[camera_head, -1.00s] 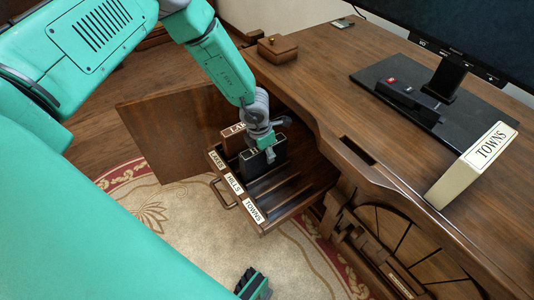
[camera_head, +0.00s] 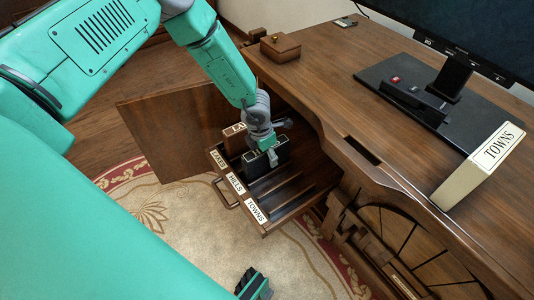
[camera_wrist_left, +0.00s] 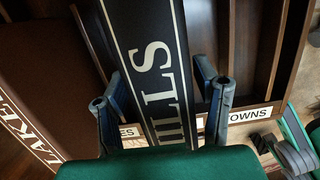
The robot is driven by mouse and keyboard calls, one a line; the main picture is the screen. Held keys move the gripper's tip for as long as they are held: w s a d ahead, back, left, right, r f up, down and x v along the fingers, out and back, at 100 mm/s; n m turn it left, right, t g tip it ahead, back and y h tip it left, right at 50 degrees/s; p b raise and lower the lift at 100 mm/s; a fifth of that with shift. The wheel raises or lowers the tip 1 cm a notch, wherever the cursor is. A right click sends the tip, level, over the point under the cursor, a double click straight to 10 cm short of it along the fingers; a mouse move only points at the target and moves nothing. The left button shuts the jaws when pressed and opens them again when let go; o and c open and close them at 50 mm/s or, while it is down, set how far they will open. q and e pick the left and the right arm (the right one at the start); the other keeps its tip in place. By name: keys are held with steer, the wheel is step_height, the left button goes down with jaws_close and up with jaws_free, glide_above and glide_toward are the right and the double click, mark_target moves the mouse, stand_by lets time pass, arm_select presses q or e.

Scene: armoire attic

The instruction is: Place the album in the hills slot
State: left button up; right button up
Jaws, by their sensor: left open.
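The album, black with HILLS on its spine (camera_head: 280,155), stands in the open drawer (camera_head: 290,212). The wrist view shows its black spine (camera_wrist_left: 150,60) up close, slightly tilted in the picture. My left gripper (camera_head: 267,150) is right over it. In the wrist view my left gripper (camera_wrist_left: 165,95) is open, with one finger on each side of the spine and visible gaps. The HILLS label (camera_head: 235,183) is on the drawer's front edge, in line with the album. The album's lower end is hidden.
A brown LAKES album (camera_head: 234,140) stands beside the black one, also in the wrist view (camera_wrist_left: 40,75). The compartment by the TOWNS label (camera_head: 256,210) looks empty. A cream TOWNS album (camera_head: 478,166) stands on the desk near the monitor base (camera_head: 440,112). An open door panel (camera_head: 175,130) is left of the drawer.

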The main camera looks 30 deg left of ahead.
arm_select(q)
steer(key=r+p, duration=0.1)
steer(key=r, duration=0.3)
steer(key=s+r+p, duration=0.1)
steer(key=r+p, duration=0.1)
steer(key=r, duration=0.2)
steer(key=r+p, duration=0.2)
steer(key=r, duration=0.2)
steer(key=shift+s+a+r, duration=0.15)
steer(key=shift+s+a, duration=0.15)
steer(key=shift+s, duration=0.05)
steer(key=s+d+f+m, duration=0.2)
steer(key=s+m, duration=1.2)
steer(key=m, duration=0.2)
steer(key=s+d+f+m, duration=0.2)
steer(key=s+m, duration=1.3)
steer(key=m, duration=0.1)
steer(key=shift+g+y, duration=0.3)
steer(key=shift+g, duration=0.1)
steer(key=shift+r, duration=0.15)
